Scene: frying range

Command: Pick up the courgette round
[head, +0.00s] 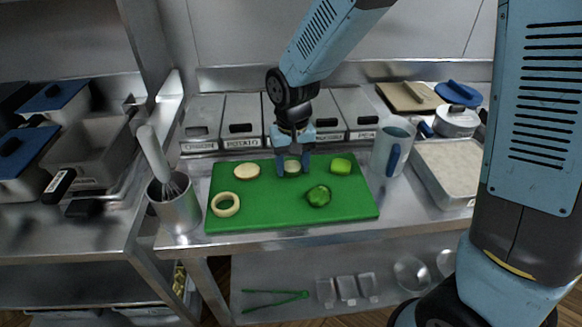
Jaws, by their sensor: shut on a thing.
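The courgette round (292,166), a small pale disc, is between my gripper's fingers at the back middle of the green cutting board (268,214). My gripper (293,171) points down from above and is shut on it, one blue finger at each side. The fingers partly hide the round. I cannot tell whether it touches the board or is just clear of it.
On the board are a pale slice (247,171), a pale ring (225,204), a green pepper (319,196) and a bright green piece (341,166). A whisk pot (175,208) stands left, a jug (393,148) right. Labelled bins (242,122) line the back.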

